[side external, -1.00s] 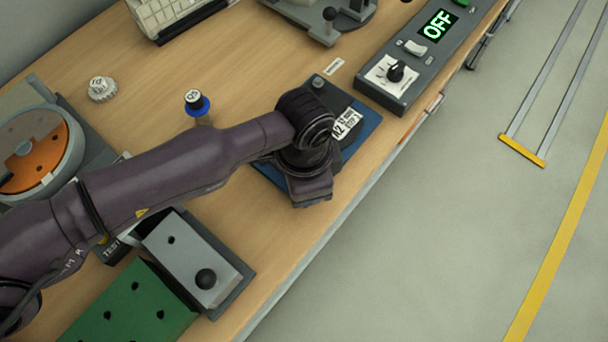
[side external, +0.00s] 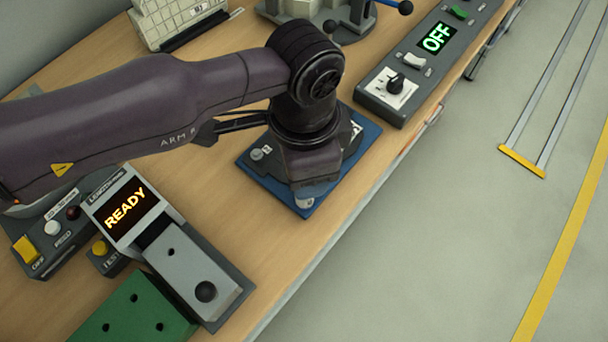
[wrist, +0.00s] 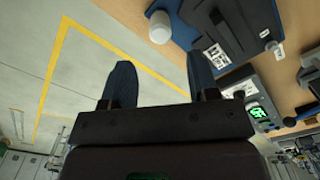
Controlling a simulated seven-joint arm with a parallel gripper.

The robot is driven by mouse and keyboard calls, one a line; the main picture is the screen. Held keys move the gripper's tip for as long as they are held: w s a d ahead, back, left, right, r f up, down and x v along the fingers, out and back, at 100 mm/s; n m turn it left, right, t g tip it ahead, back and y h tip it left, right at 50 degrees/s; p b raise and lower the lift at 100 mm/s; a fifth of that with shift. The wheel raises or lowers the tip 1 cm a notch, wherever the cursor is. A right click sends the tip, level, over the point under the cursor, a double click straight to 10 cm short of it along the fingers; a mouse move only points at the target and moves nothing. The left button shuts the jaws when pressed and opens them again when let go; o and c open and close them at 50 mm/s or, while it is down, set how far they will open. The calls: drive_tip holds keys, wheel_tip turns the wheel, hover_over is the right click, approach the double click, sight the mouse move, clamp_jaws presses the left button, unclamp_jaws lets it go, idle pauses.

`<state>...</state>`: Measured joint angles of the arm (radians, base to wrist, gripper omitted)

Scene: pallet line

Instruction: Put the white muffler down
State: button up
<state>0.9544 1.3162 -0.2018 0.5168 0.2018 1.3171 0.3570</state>
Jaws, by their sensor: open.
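The white muffler (wrist: 160,27) shows in the wrist view as a small pale cylinder at the blue plate's edge (wrist: 184,38). It is beyond my gripper's fingertips (wrist: 160,64), roughly in line with the space between them. The two dark fingers are spread apart and nothing shows between them. In the side view a pale piece, seemingly the muffler (side external: 307,194), shows just under my gripper (side external: 312,172) at the near corner of the blue plate (side external: 367,130). My gripper covers its upper part, and its contact with the plate is unclear.
A grey control box (side external: 378,105) reading OFF stands right of the plate. A tester (side external: 132,208) reading READY and a green block (side external: 130,312) are at the lower left. The bench edge drops to the floor (side external: 450,240) on the right.

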drive_tip(key=shift+r, duration=1.25)
drive_tip(key=shift+r, duration=0.1)
drive_tip(key=w+a+r+n+t, duration=0.1)
drive_tip(key=w+a+r+n, duration=0.1)
drive_tip(key=w+a+r, duration=0.35)
drive_tip(key=w+a+r+n, duration=0.1)
drive_tip(key=w+a+r, duration=0.1)
drive_tip(key=a+r, duration=0.6)
drive_tip(key=a+r+n+t+h, duration=0.15)
drive_tip(key=a+r+n, duration=0.25)
drive_tip(key=a+r, duration=0.7)
drive_tip(key=s+a+n+t, duration=0.1)
drive_tip(key=s+a+n, duration=0.2)
drive_tip(key=s+a, duration=0.3)
drive_tip(key=s+a+n+t+y, duration=0.1)
drive_tip(key=s+a+n, duration=0.2)
drive_tip(key=a, duration=1.2)
drive_tip(key=s, duration=0.3)
drive_tip(key=shift+s, duration=0.3)
drive_tip(key=shift+o, duration=0.4)
drive_tip(key=s+a+f+n+t, duration=0.1)
drive_tip(key=s+a+f+n, duration=0.2)
drive_tip(key=s, duration=0.4)
drive_tip(key=shift+a+f, duration=0.55)
drive_tip(key=shift+a, duration=0.3)
drive_tip(key=shift+y, duration=0.25)
